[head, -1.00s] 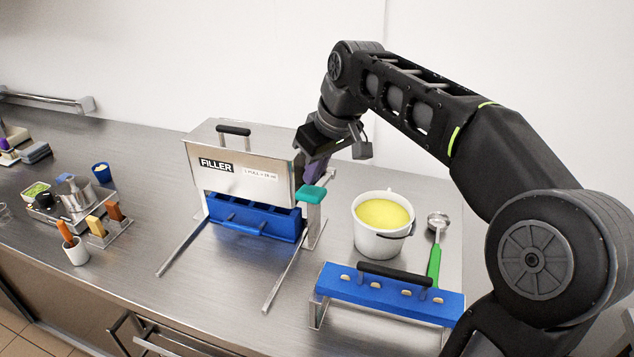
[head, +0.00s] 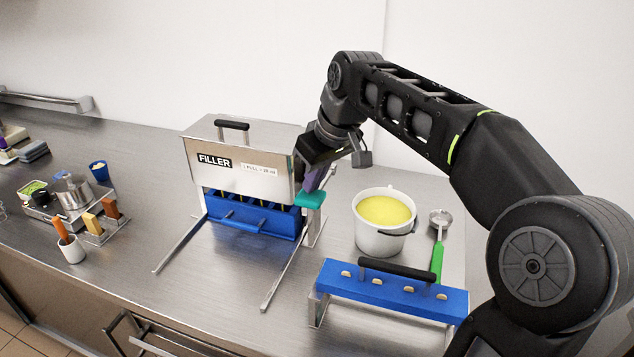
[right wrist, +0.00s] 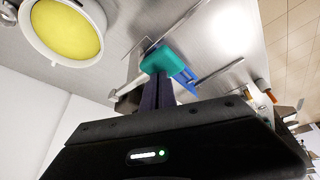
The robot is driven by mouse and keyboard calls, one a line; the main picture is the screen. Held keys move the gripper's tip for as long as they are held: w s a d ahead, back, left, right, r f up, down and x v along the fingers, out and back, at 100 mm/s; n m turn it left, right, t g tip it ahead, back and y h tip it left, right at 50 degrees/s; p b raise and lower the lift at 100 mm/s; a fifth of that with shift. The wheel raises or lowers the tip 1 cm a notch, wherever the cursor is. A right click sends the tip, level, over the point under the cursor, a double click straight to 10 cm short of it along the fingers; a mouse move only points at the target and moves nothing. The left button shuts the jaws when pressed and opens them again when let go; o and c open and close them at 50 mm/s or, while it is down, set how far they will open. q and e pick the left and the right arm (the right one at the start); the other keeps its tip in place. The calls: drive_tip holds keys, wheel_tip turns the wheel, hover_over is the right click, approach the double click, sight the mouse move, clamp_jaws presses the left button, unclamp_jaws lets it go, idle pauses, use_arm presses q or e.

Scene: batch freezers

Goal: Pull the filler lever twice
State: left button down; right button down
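The filler (head: 225,165) is a metal box with a black handle on top and a "FILLER" label. Its teal lever (head: 310,200) sticks out at its right side and also shows in the right wrist view (right wrist: 160,60). My right gripper (head: 314,185) comes down from above, its purple fingers close together with their tips at the teal lever; they do not visibly straddle it. A blue mould (head: 250,226) sits under the filler between its rails, with thin yellow streaks at its cavities. My left gripper is out of view.
A white pot of yellow mix (head: 372,240) stands right of the filler, beside a green-handled ladle (head: 437,262). A blue stick holder with a black handle (head: 400,300) is in front. Small pots and tools (head: 75,195) stand at left. The counter before the filler is clear.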

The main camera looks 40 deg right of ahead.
sight(315, 194)
drive_tip(key=shift+f+b, duration=1.8)
drive_tip(key=shift+f, duration=0.7)
drive_tip(key=shift+r, duration=0.15)
wheel_tip(315, 194, up, 6)
drive_tip(key=p, duration=0.5)
drive_tip(key=shift+f, duration=0.25)
drive_tip(key=shift+r+p, duration=0.9)
drive_tip(key=shift+r, duration=0.2)
drive_tip(key=shift+r, duration=0.15)
wheel_tip(315, 194, up, 5)
drive_tip(key=p, duration=0.4)
